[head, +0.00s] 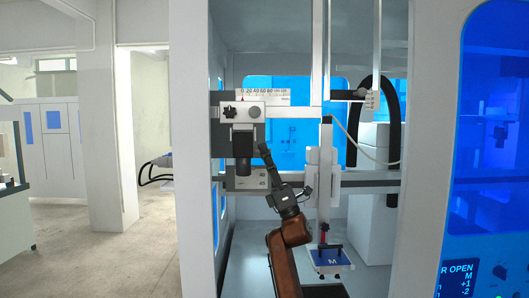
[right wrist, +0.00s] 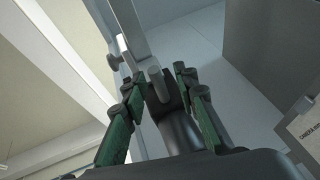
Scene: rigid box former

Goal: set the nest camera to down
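My right gripper (head: 264,149) is raised just right of the cylinder. In the right wrist view its two green-padded fingers (right wrist: 158,83) stand apart, one on each side of a dark block with a light grey round pin (right wrist: 157,77). Whether the fingers touch it is unclear. A label (right wrist: 308,125) starting with "CAMERA" is partly cut off at the right. My left gripper is not in view.
A scale (head: 268,93) lies above the camera box. A grey rail (head: 370,179) crosses behind my right gripper. A black hose (head: 393,150) hangs farther right.

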